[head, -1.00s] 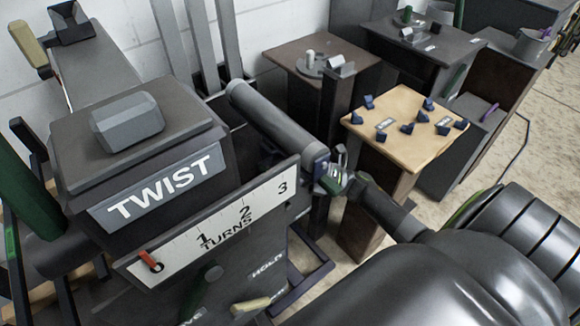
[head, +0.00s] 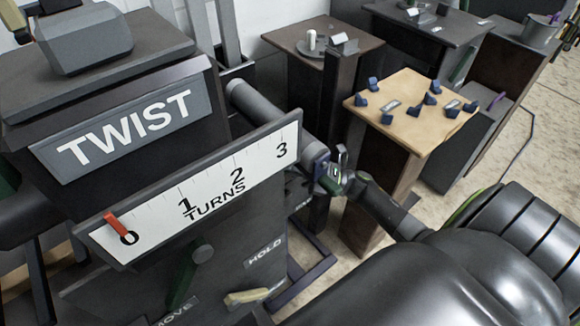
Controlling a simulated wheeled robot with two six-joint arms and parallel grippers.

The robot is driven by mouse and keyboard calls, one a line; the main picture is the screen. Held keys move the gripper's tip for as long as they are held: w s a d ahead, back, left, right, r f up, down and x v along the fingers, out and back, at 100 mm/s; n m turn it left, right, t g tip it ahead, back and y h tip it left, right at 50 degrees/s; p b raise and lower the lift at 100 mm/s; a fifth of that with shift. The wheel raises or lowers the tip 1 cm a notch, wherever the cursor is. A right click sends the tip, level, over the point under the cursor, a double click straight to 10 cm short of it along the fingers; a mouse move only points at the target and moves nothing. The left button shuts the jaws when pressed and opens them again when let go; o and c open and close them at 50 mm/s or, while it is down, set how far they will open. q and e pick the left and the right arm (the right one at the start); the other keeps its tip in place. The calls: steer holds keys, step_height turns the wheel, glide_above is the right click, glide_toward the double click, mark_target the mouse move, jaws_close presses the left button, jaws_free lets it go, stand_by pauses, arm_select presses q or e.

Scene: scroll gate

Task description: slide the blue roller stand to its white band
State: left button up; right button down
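A dark grey roller (head: 275,118) slants from behind the TWIST panel toward my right gripper. A dark blue floor frame (head: 308,270) shows low behind the panel; it may be part of the blue roller stand, but most of it is hidden. I cannot make out its white band. My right gripper (head: 335,172) is at the roller's near end, seemingly touching it. Its fingers are too small and overlapped to tell whether they are open or shut. My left gripper is not in view.
The TWIST box (head: 125,130) fills the left, with a white turns scale (head: 200,200) whose red pointer (head: 117,224) is at 0. HOLD and MOVE labels sit below. A wooden-topped table (head: 415,120) with several dark blue pieces stands beyond my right arm.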

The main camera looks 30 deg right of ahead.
steer(key=c, duration=1.4)
jaws_free()
